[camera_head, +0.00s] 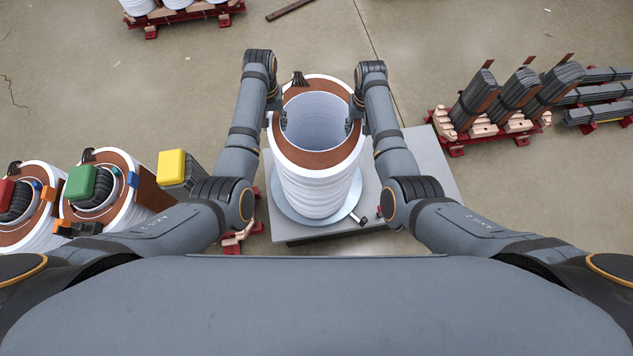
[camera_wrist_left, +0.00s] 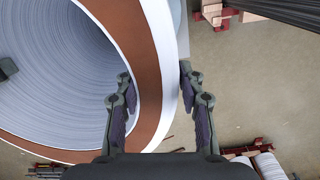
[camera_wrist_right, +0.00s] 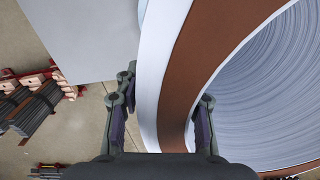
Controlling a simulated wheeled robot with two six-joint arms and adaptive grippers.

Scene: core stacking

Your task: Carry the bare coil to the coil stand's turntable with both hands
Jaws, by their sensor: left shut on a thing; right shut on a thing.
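The bare coil (camera_head: 318,188) is a white hollow cylinder with a brown band on its top, upright at the centre of the head view. My left gripper (camera_head: 275,112) is shut on the left side of its rim, one finger inside the bore and one outside, as the left wrist view (camera_wrist_left: 156,86) shows. My right gripper (camera_head: 356,116) is shut on the right side of the rim in the same way, also seen in the right wrist view (camera_wrist_right: 165,88). The round pale turntable (camera_head: 282,203) on the grey coil stand (camera_head: 433,162) lies under the coil. I cannot tell whether they touch.
Two finished-looking coils with dark cores and coloured blocks (camera_head: 80,183) stand at the left. A yellow block (camera_head: 171,166) is beside them. Red pallets with dark laminated stacks (camera_head: 520,88) stand at the right. More white coils (camera_head: 178,4) are at the back left. The floor behind is open.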

